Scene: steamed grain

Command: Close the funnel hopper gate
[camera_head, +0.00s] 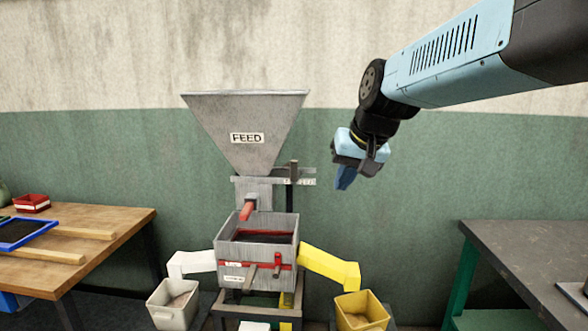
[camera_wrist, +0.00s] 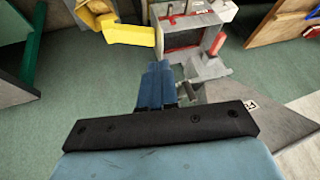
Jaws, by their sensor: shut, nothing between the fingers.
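The grey funnel hopper (camera_head: 245,125), labelled FEED, stands in the middle of the head view, with its wide mouth up. Below its neck is a flat gate plate (camera_head: 303,181) with small lettering, sticking out to the right beside a dark upright post (camera_head: 292,186). A red-tipped handle (camera_head: 247,209) sticks out below the neck. How far the gate is open cannot be told. My gripper (camera_head: 345,178) is in the air to the right of the hopper, apart from it, with blue fingers pointing down. In the wrist view its blue fingers (camera_wrist: 156,85) are together and empty.
A grey box (camera_head: 228,239) with red trim sits under the hopper; it also shows in the wrist view (camera_wrist: 190,32). Tables stand left (camera_head: 125,222) and right (camera_head: 510,240).

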